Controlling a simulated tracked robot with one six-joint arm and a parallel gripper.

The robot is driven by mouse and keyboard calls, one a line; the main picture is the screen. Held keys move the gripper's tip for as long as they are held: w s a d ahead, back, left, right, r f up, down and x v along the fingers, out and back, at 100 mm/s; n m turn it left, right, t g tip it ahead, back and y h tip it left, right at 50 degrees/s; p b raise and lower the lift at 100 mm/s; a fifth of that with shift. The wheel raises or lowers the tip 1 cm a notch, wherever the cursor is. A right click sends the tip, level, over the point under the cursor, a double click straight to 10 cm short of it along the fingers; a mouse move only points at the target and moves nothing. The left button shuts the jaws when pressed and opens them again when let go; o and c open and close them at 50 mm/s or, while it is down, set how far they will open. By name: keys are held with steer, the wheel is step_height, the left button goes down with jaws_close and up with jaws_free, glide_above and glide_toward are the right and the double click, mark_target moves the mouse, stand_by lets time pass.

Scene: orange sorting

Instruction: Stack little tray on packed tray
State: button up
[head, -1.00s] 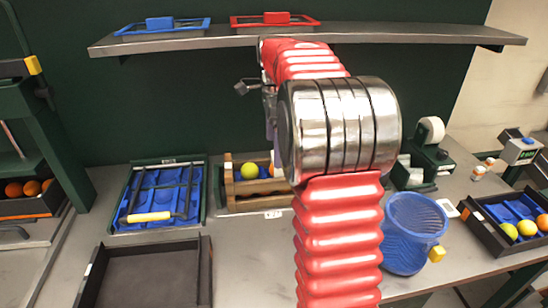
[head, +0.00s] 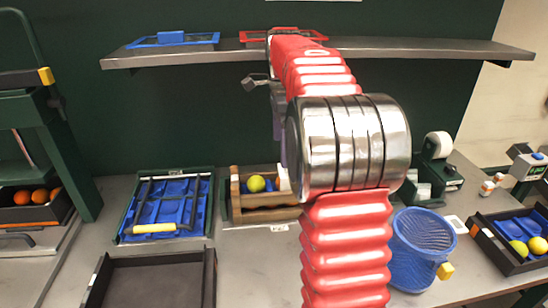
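I cannot tell for certain which trays are the little one and the packed one. A small blue-rimmed tray (head: 205,41) and a small red-rimmed tray (head: 252,36) rest on the wall shelf, the red one partly behind my arm. A black tray with a blue liner (head: 494,243) and yellow balls (head: 537,245) sits at the right edge, partly cut off. A green-framed tray (head: 209,205) with a blue liner and a yellow-handled bar lies left of centre.
A wooden crate (head: 265,215) holds a yellow-green ball. An empty black tray (head: 207,283) lies at front left. A blue mesh basket (head: 422,250) and a green label dispenser (head: 436,180) stand right of my arm. Oranges (head: 38,196) sit in a bin at far left.

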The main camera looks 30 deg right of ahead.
steer(key=shift+a, duration=0.1)
steer(key=shift+s+a+r+n, duration=0.15)
steer(key=shift+a+r+n, duration=0.05)
steer(key=shift+a+n, duration=0.1)
steer(key=s+a+r+n+t, duration=0.1)
steer(key=s+a+n, duration=0.4)
steer(key=a, duration=0.2)
steer(key=s+a+r+n+t, duration=0.1)
steer(key=s+a+n+t, duration=0.1)
steer(key=s+a+n, duration=0.45)
steer(key=s+a+f+n+t, duration=0.2)
steer(key=s+a+f+n, duration=0.6)
steer(key=s+a+n, duration=0.3)
steer(key=shift+s+a+f+t, duration=0.25)
steer(key=shift+s+f+t, duration=0.05)
steer(key=shift+f, duration=0.1)
